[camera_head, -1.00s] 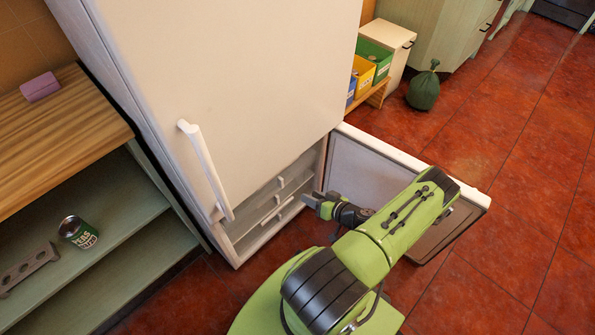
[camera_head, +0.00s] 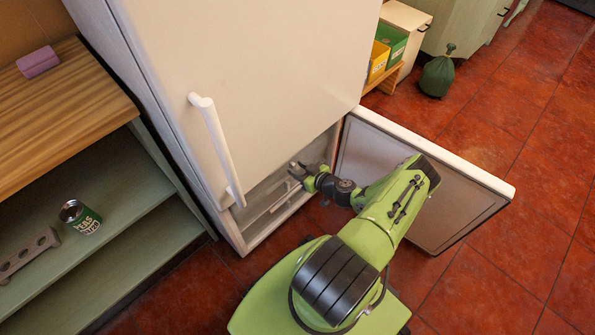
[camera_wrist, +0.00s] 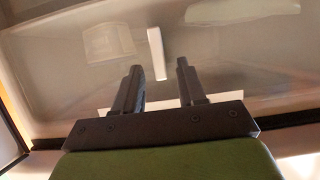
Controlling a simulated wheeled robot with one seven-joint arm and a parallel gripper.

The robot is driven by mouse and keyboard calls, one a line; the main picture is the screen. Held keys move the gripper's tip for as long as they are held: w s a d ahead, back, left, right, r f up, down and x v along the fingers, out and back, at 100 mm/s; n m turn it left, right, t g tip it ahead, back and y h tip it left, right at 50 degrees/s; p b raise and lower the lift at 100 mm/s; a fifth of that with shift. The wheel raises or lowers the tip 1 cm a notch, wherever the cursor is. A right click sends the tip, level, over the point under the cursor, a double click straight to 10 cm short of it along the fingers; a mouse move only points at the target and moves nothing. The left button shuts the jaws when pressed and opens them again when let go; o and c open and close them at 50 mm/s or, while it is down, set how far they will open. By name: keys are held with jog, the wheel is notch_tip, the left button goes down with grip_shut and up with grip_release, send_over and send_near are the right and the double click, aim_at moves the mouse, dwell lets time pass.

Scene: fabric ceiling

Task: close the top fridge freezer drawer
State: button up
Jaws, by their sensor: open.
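The white fridge (camera_head: 250,75) stands with its lower freezer door (camera_head: 410,185) swung open to the right. Inside the freezer compartment are translucent drawers with pale handles; the drawer fronts (camera_head: 268,197) show left of my arm. My gripper (camera_head: 294,168) is at the compartment opening, in front of the upper drawer. In the wrist view my gripper (camera_wrist: 160,82) has its two dark fingers apart with nothing between them. A translucent drawer front (camera_wrist: 215,65) fills the view beyond the fingertips, with a white upright handle (camera_wrist: 157,53) just ahead. I cannot tell whether the fingers touch the drawer.
Yellow and green bins (camera_head: 392,45) and a dark green bag (camera_head: 437,75) are behind the open door. Red tiled floor (camera_head: 500,270) is free on the right.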

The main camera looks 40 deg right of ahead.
jog(key=shift+w+f, duration=0.2)
jog(key=shift+w, duration=0.3)
grip_shut()
